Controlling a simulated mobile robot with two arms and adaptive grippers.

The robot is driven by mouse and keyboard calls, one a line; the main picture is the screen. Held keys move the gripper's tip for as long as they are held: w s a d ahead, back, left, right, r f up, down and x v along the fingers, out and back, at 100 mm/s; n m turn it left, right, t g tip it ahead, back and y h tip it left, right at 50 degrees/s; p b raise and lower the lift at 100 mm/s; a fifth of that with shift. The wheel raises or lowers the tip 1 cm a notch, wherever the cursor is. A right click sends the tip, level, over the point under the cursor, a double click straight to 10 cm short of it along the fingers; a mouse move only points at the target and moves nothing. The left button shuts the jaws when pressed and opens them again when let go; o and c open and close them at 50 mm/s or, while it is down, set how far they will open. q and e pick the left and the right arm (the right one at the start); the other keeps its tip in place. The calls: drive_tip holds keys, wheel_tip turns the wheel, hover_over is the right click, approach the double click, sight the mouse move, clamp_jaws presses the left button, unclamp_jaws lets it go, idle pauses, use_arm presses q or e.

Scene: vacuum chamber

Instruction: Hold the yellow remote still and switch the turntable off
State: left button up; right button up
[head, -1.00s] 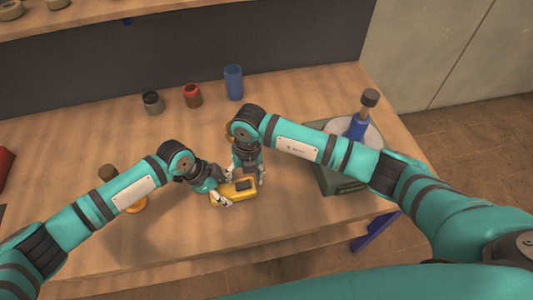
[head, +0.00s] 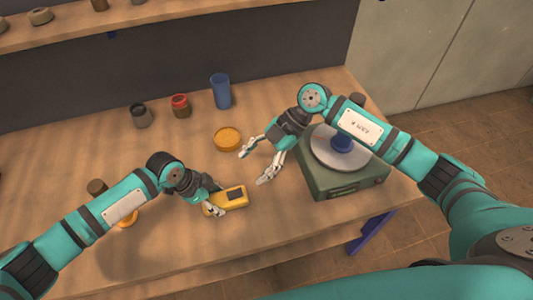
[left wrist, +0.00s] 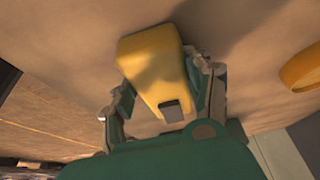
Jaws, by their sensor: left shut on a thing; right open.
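The yellow remote (head: 232,196), with a dark patch on its face, is on the wooden table near the front edge. My left gripper (head: 213,208) is shut on it from the left. In the left wrist view the remote (left wrist: 155,65) sits between the two fingers of my left gripper (left wrist: 160,95). The turntable (head: 345,180) is a green box with a grey round platter (head: 318,150) at the right of the table. A blue object stands on the platter, partly hidden by my right arm. My right gripper (head: 257,163) is open and empty, left of the turntable and apart from the remote.
A round orange dish (head: 227,139) lies behind the remote. A blue cup (head: 220,91), a red jar (head: 180,106) and a dark jar (head: 141,116) stand at the back. An orange-based object (head: 127,220) is partly hidden by my left arm. Bare table lies between remote and turntable.

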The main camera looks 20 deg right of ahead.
drive_tip(key=d+m, duration=0.1)
drive_tip(key=d+m+y, duration=0.1)
drive_tip(key=m, duration=0.1)
drive_tip(key=w+d+r+m+t+y, duration=0.1)
drive_tip(key=m, duration=0.1)
drive_tip(key=shift+a, duration=0.1)
use_arm(q)
drive_tip(key=o, duration=1.4)
drive_tip(key=shift+a, duration=0.1)
